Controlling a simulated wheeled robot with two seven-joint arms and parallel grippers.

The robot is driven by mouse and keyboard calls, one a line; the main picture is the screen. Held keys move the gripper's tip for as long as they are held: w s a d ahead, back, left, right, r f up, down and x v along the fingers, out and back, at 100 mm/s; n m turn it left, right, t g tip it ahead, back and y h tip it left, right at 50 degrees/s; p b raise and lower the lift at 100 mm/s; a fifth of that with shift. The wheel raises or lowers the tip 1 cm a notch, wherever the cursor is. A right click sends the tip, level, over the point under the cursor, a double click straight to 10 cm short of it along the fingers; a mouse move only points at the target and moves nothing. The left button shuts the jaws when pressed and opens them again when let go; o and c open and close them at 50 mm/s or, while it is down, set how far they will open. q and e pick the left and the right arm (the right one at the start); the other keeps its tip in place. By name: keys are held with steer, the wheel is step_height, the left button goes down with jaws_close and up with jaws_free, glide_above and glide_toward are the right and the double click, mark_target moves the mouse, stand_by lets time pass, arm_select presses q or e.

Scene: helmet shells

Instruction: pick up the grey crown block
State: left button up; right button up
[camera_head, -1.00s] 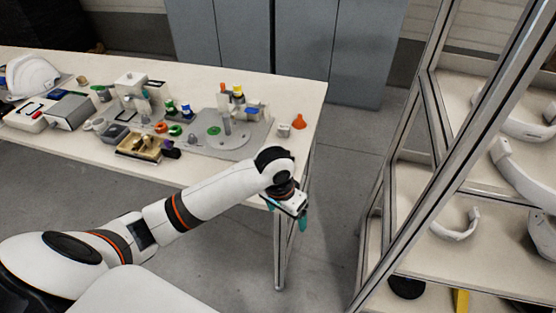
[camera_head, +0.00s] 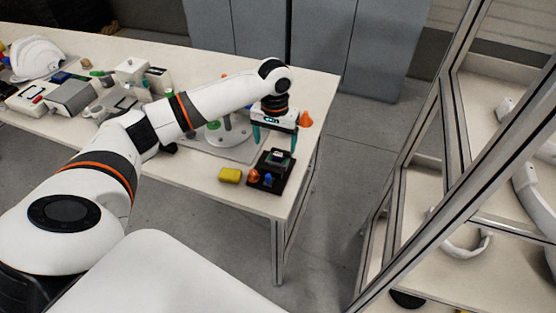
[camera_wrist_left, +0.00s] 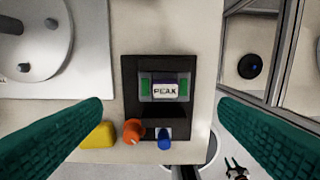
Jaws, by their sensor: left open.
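A grey block (camera_wrist_left: 164,90) with green sides and a white label reading PEAK sits in a black tray (camera_wrist_left: 130,72) in the left wrist view. I take it to be the grey crown block; it also shows small in the head view (camera_head: 277,157). The black tray lies near the table's front right corner in the head view (camera_head: 262,182). My left gripper (camera_head: 275,146) is open above the tray, fingers pointing down. In the left wrist view its green fingers (camera_wrist_left: 161,104) stand wide apart to either side of the block, touching nothing. My right gripper is not in view.
An orange piece (camera_wrist_left: 133,131) and a blue piece (camera_wrist_left: 165,140) stand at the tray's near edge. A yellow block (camera_wrist_left: 99,136) lies left of it. A grey round plate (camera_wrist_left: 30,35) is farther left.

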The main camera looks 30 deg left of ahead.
mark_target(278, 154)
arm_select(q)
steer(key=shift+w+f, duration=0.2)
steer(key=shift+f, duration=1.05)
steer(key=shift+w+d+f+p, duration=0.1)
steer(key=shift+f+p, duration=0.1)
steer(key=shift+f, duration=0.95)
steer(key=shift+d+f+p, duration=0.1)
steer(key=shift+f+p, duration=0.05)
steer(key=shift+f, duration=1)
steer(key=c, duration=1.1)
